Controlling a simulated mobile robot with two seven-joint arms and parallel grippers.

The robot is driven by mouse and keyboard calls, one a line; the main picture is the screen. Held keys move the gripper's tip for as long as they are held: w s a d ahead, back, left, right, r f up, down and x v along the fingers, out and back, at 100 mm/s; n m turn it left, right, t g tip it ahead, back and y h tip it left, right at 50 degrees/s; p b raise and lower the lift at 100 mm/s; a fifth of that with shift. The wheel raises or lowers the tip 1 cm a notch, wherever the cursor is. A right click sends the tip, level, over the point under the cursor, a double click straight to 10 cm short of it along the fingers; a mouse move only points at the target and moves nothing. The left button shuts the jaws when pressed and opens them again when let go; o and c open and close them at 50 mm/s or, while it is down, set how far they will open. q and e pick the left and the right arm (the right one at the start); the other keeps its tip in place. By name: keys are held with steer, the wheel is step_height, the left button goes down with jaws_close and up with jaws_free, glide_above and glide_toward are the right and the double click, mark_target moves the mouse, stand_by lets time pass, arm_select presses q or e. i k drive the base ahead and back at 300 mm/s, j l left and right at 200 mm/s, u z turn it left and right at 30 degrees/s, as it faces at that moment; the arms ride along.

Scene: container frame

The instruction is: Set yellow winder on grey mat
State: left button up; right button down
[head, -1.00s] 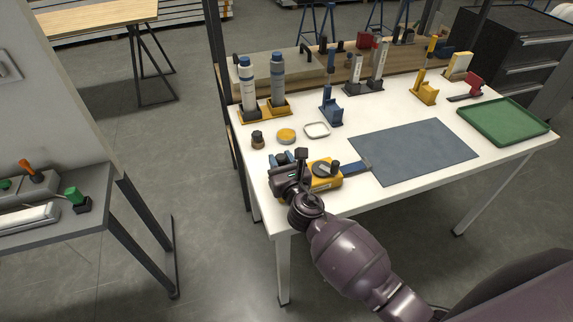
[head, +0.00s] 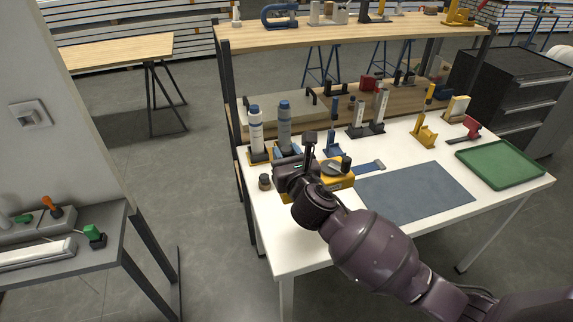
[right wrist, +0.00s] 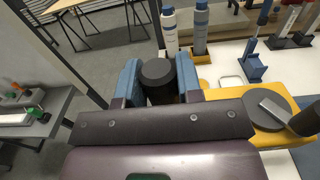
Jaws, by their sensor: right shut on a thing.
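In the right wrist view, the blue fingers (right wrist: 160,82) stand on either side of a black round grip, with the yellow winder (right wrist: 265,125) reaching to the right. The grey mat (head: 418,194) lies flat and bare on the table, to the right of the winder. My left gripper is not in view.
Two bottles (head: 256,133) in a yellow holder and a blue stand (head: 334,143) are behind the gripper. A green tray (head: 500,163) lies right of the mat. The table front is clear.

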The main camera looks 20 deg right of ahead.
mark_target(405, 198)
steer(key=l, duration=0.85)
steer(key=i+l, duration=0.15)
steer(key=l, duration=0.7)
